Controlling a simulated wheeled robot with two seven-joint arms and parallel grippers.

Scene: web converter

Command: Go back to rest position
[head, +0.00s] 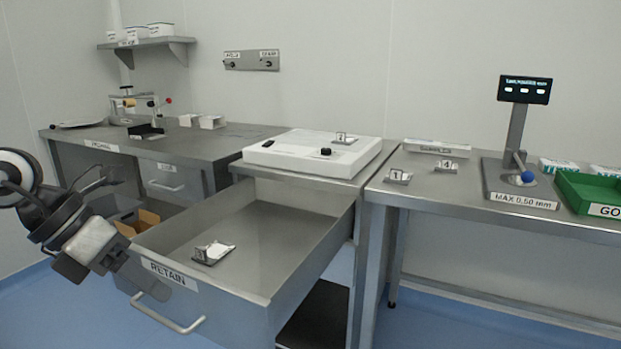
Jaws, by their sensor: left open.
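My left gripper (92,262) hangs at the left of the head view, open and empty. It is in front of the left wall of an open drawer (284,272) labelled RETAIN, near its front left corner. I cannot tell whether it touches the drawer. The drawer is pulled far out and holds a small dark numbered holder with a white piece (214,253) on its floor. My right gripper is out of view.
A white device (309,153) sits on the bench above the drawer. Numbered holders (398,177), a gauge stand (514,150) and a green tray (590,190) are on the right table. A cardboard box (140,219) is left of the drawer. Blue floor shows in front.

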